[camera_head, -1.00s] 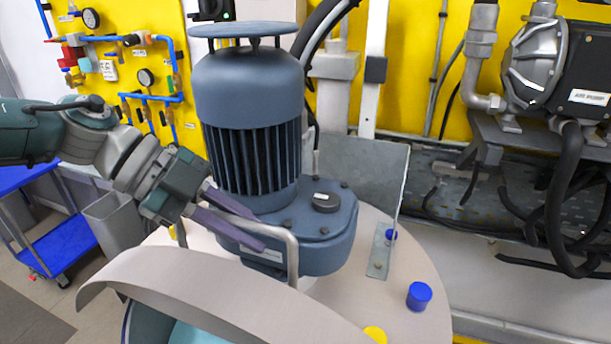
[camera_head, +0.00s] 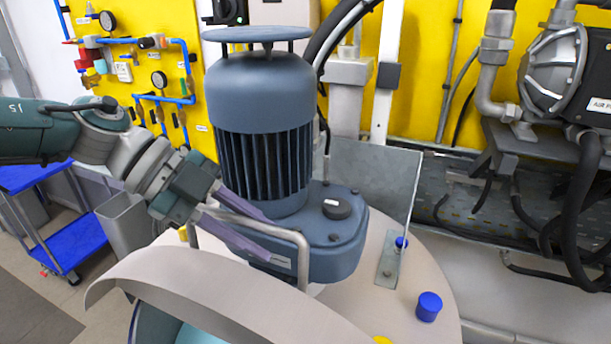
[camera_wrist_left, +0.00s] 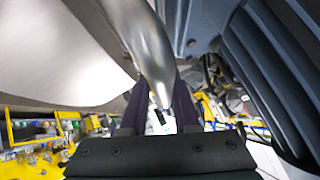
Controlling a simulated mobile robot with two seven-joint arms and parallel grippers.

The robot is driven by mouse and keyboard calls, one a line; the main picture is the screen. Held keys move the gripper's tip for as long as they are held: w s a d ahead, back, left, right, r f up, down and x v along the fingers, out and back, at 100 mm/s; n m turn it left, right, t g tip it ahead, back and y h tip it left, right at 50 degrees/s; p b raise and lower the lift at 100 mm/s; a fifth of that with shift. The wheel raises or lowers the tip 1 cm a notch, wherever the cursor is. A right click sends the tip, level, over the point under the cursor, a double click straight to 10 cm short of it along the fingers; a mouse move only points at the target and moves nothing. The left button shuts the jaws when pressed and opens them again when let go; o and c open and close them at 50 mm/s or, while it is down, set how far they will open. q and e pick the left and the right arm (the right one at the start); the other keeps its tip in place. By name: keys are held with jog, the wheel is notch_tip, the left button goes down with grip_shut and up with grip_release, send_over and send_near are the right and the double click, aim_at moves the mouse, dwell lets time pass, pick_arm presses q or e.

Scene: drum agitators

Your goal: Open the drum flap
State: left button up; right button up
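The drum flap (camera_head: 205,290) is a curved beige panel at the lower left of the head view. It stands raised, and a teal surface (camera_head: 165,331) shows beneath its left edge. A bent grey metal handle (camera_head: 303,262) rises beside it. My left gripper (camera_head: 275,237) has one dark finger on each side of the handle bar and looks shut on it. In the left wrist view the handle (camera_wrist_left: 150,55) runs between the two fingers (camera_wrist_left: 158,100), and the flap (camera_wrist_left: 60,50) fills the upper left. My right gripper is not in view.
A blue-grey motor (camera_head: 262,125) stands on the drum lid (camera_head: 425,265), close behind the gripper. A metal bracket (camera_head: 390,262) and a blue cap (camera_head: 428,306) are to its right. A pump with hoses (camera_head: 560,80) is at the far right. A blue cart (camera_head: 75,243) stands at left.

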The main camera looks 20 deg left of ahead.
pick_arm(q)
jog(key=b+v, duration=0.2)
jog(key=v, duration=0.6)
jog(key=shift+a+b, duration=0.35)
jog(key=shift+s+a+r, duration=0.15)
jog(key=shift+a+r, duration=0.1)
jog(key=shift+r, duration=0.2)
jog(key=shift+d, duration=0.1)
